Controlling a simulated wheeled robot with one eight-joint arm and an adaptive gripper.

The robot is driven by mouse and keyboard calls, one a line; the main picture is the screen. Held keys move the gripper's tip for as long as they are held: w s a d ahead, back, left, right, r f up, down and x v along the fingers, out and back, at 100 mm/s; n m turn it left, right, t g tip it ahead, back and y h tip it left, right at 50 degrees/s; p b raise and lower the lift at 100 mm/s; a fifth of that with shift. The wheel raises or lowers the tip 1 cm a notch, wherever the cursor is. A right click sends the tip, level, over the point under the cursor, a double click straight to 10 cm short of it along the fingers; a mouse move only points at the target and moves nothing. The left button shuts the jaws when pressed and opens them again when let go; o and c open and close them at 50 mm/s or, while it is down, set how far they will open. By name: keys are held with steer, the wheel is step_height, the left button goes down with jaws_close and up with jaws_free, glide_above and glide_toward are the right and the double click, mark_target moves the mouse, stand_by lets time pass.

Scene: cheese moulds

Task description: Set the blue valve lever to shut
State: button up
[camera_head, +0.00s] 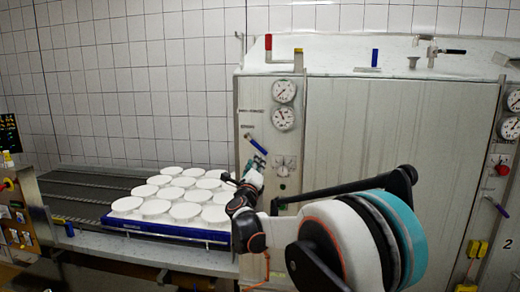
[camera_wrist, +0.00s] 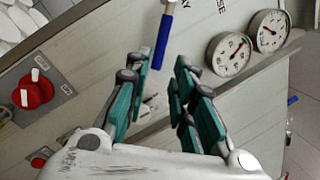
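The blue valve lever (camera_head: 257,144) is on the left panel of the pale cabinet, under two round gauges. In the head view it slants down to the right. In the wrist view the blue lever (camera_wrist: 163,38) points down the picture, its free end between the lines of my two fingers. My gripper (camera_head: 255,166) is just below the lever in the head view. In the wrist view my gripper (camera_wrist: 159,62) is open and empty, with teal pads apart on either side. I cannot tell how far the lever is beyond the fingertips. Panel lettering is partly hidden by a finger.
Gauges (camera_head: 284,104) sit above the lever. A red knob (camera_wrist: 34,92) is at the left in the wrist view. A tray (camera_head: 150,229) of white moulds stands left of my arm. A red lever (camera_head: 268,46) and another blue lever (camera_head: 375,57) stand on top.

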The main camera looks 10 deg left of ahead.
mark_target(260, 150)
steer(key=x, duration=1.1)
steer(key=shift+p, duration=0.4)
jaws_close()
